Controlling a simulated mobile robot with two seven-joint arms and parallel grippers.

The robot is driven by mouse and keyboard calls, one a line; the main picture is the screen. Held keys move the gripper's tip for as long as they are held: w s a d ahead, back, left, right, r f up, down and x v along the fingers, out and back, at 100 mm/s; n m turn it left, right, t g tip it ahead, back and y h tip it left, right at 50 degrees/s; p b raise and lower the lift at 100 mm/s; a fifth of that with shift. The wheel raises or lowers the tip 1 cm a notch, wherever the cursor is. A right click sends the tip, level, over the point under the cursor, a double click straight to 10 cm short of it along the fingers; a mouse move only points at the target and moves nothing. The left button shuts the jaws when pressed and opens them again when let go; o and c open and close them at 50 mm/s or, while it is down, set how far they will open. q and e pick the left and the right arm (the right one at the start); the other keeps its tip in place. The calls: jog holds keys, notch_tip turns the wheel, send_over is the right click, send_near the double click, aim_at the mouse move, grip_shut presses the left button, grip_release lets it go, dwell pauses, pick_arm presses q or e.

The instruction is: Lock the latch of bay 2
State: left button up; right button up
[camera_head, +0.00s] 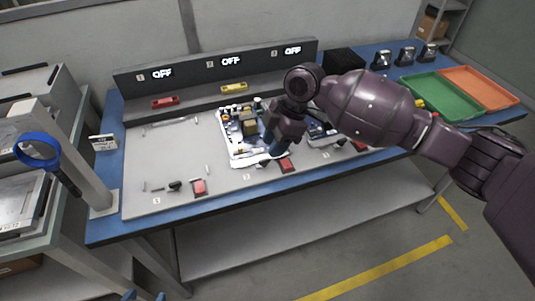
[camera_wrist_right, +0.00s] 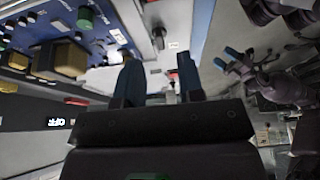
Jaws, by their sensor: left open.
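Bay 2 is the middle bay of the bench and holds a blue circuit board (camera_head: 243,148) with several components. Its label plate (camera_head: 247,177) and a red switch (camera_head: 287,165) lie at the front. My right gripper (camera_head: 271,154) points down at the board's front right edge and hides part of it. In the right wrist view its two fingers (camera_wrist_right: 160,72) are apart, with a small pale latch-like part (camera_wrist_right: 170,93) between them, not clearly touching either. My left gripper (camera_head: 145,296) shows only its blue fingertips, apart, at the bottom edge; it also shows in the wrist view (camera_wrist_right: 234,60).
Displays above the bays read OFF (camera_head: 231,62). Bay 1 is without a board and has a red switch (camera_head: 199,187) and small pins. Bay 3 is partly hidden by my right arm. A green tray (camera_head: 441,96) and an orange tray (camera_head: 480,87) are at the right.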

aim_at(265, 159)
jog(key=shift+x, duration=2.1)
grip_shut()
